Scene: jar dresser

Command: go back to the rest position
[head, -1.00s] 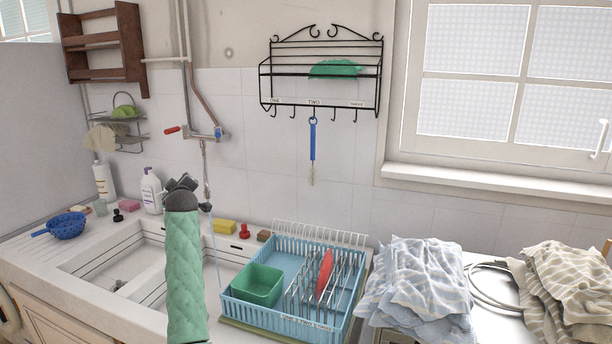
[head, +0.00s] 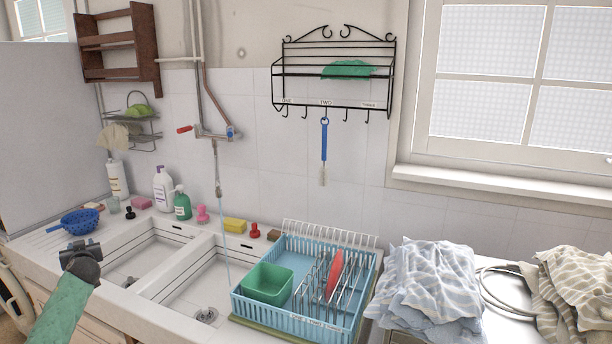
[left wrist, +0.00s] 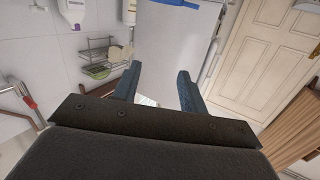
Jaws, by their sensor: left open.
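My left arm, in a green sleeve, comes in at the lower left of the head view. Its gripper (head: 78,255) is over the front left part of the sink counter, in front of the blue colander. In the left wrist view my left gripper (left wrist: 156,84) has its two blue fingers apart, with nothing between them. A blue-handled brush (head: 324,150) hangs from the hooks of the black wall rack (head: 330,75), well apart from the gripper. My right gripper is not in view.
The double sink (head: 190,285) lies right of my gripper, with a blue dish rack (head: 300,325) beside it. The blue colander (head: 80,221) and several bottles stand along the back. Folded cloths (head: 430,280) lie at the right.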

